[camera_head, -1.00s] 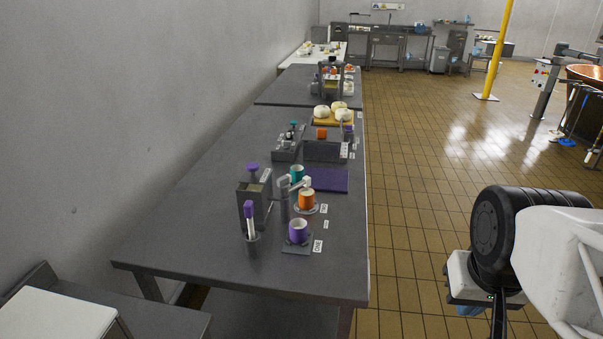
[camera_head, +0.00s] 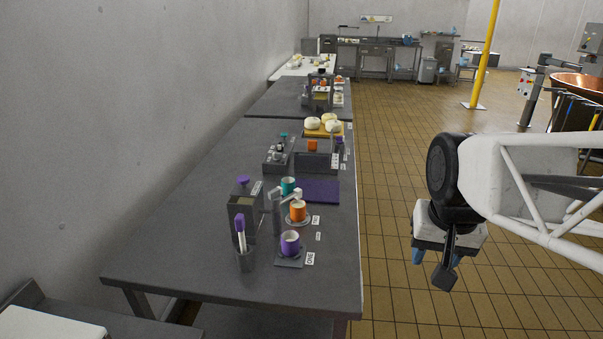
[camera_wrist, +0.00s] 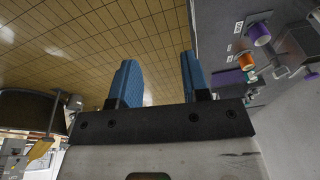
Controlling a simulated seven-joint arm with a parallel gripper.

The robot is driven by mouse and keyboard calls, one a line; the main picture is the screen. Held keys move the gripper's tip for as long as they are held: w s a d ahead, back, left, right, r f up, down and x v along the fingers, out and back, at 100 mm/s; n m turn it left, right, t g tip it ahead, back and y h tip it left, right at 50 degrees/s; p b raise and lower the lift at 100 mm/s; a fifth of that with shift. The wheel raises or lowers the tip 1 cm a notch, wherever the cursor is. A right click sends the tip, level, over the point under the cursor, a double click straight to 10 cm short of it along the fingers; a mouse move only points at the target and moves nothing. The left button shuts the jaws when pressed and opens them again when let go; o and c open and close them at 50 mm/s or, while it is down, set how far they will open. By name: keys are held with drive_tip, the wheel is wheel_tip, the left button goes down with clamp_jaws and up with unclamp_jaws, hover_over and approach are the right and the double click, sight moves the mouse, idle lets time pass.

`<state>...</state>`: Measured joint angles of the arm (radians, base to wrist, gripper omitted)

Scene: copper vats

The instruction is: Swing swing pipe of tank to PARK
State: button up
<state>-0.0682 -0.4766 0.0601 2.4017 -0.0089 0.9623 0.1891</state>
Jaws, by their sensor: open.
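A grey pipe stand with a bent, light swing pipe (camera_head: 285,195) stands on the near table, beside a grey box-shaped tank (camera_head: 241,208) with a purple knob. The pipe's outlet end reaches toward the orange cup (camera_head: 297,211). A purple cup (camera_head: 290,243) sits nearer, by a tag reading ONE. A teal cup (camera_head: 288,185) is behind the pipe. I cannot make out a PARK tag. My gripper (camera_head: 437,258) hangs over the floor right of the table, apart from the pipe. Its two blue fingers (camera_wrist: 157,80) are apart and empty in the wrist view.
The grey table (camera_head: 180,240) runs along the wall. A holder with a purple-handled tool (camera_head: 240,235) stands left of the cups. A purple mat (camera_head: 319,190) lies behind them. A copper vat (camera_head: 578,84) stands far right. The tiled floor beside the table is clear.

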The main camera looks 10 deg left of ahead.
drive_tip(key=w+a+r+m, duration=0.1)
drive_tip(key=w+a, duration=0.2)
drive_tip(key=w, duration=0.3)
drive_tip(key=w+a+r, duration=0.1)
drive_tip(key=w+a, duration=0.2)
drive_tip(key=w, duration=0.2)
drive_tip(key=m+g, duration=0.2)
drive_tip(key=m, duration=0.3)
hover_over(275, 190)
wheel_tip(275, 190, down, 8)
drive_tip(key=shift+f, duration=0.1)
drive_tip(key=shift+f, duration=3.9)
drive_tip(key=shift+c, duration=0.4)
